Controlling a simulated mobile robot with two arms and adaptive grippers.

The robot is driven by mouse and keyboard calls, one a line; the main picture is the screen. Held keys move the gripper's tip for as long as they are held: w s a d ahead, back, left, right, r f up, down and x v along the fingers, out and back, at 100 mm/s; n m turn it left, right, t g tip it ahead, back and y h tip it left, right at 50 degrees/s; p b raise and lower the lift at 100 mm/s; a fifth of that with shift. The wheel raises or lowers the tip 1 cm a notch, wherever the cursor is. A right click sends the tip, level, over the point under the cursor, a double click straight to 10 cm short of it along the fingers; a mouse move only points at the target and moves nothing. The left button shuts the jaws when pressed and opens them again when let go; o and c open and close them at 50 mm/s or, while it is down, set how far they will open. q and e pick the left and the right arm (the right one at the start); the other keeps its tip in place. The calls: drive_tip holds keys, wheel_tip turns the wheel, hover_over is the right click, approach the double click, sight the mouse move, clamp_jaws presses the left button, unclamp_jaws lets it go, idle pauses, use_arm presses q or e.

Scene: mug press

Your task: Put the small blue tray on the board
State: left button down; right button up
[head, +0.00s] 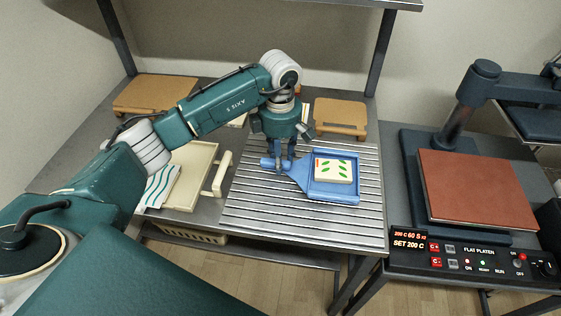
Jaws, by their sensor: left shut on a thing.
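The small blue tray (313,192) is over the slatted metal surface (265,215) in the middle of the table. It carries a cream square piece (334,171) with green leaf marks and a small red mark. My left gripper (279,165) comes down from above and is shut on the tray's handle at its left end. I cannot tell whether the tray rests on the slats or hangs just above them. Two tan boards lie at the back, a left one (155,92) and a right one (341,115). My right gripper is not in view.
A heat press with a reddish-brown plate (475,188) and a lit control panel (475,258) stands at the right. A cream tray (190,178) with a handle and a striped cloth (160,187) lie left of the slats. Shelf posts rise behind. The front slats are clear.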

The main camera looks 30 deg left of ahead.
use_arm(q)
wheel_tip(320, 180, down, 2)
drive_tip(key=c, duration=1.3)
unclamp_jaws()
wheel_tip(320, 180, up, 12)
drive_tip(key=b, duration=0.1)
drive_tip(key=shift+b, duration=0.3)
